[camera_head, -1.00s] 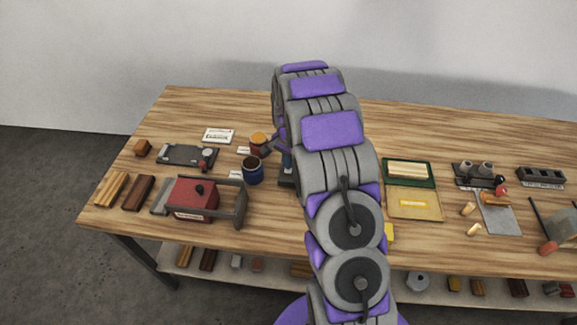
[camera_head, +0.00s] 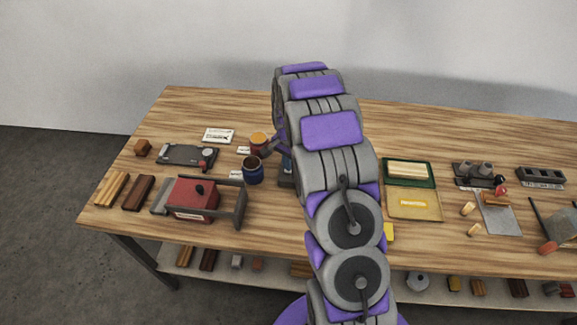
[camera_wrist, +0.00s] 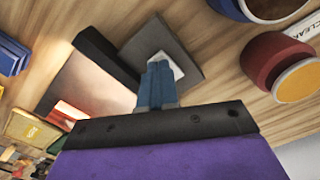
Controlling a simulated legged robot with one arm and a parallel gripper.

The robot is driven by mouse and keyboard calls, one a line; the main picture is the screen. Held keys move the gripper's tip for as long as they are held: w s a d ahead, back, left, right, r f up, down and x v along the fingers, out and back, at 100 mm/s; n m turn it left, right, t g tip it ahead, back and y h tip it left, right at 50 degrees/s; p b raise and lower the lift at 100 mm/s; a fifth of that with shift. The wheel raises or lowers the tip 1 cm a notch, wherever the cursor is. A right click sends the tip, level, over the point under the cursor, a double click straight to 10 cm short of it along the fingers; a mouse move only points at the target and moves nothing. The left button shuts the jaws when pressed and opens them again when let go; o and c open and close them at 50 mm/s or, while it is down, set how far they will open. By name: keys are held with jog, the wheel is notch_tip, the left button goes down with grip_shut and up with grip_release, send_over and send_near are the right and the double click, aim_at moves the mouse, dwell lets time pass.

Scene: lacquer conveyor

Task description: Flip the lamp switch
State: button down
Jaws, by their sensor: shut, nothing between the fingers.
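In the wrist view my gripper (camera_wrist: 157,88) is shut and empty, its blue fingers together over a dark square plate (camera_wrist: 183,42) with a pale patch. The fingertips overlap the patch, and I cannot tell whether they touch it. A thick dark bar (camera_wrist: 100,50) runs beside the plate, next to a brightly lit pale and reddish area; these may be parts of the lamp. No switch lever can be made out, as the fingers hide part of the patch. In the head view my arm covers most of this spot, and only a dark base edge (camera_head: 286,182) shows.
A blue can (camera_head: 253,171) and an orange-topped can (camera_head: 259,144) stand left of my gripper. Further left is a red box (camera_head: 194,200) in a grey frame. A green tray (camera_head: 409,184) lies right of my arm. Bare wood shows along the table's back.

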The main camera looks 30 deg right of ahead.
jog(key=shift+f, duration=0.6)
dwell(0.4)
jog(key=shift+r+p, duration=0.85)
jog(key=shift+r, duration=1.15)
jog(key=shift+r+p, duration=0.5)
jog(key=shift+r, duration=0.95)
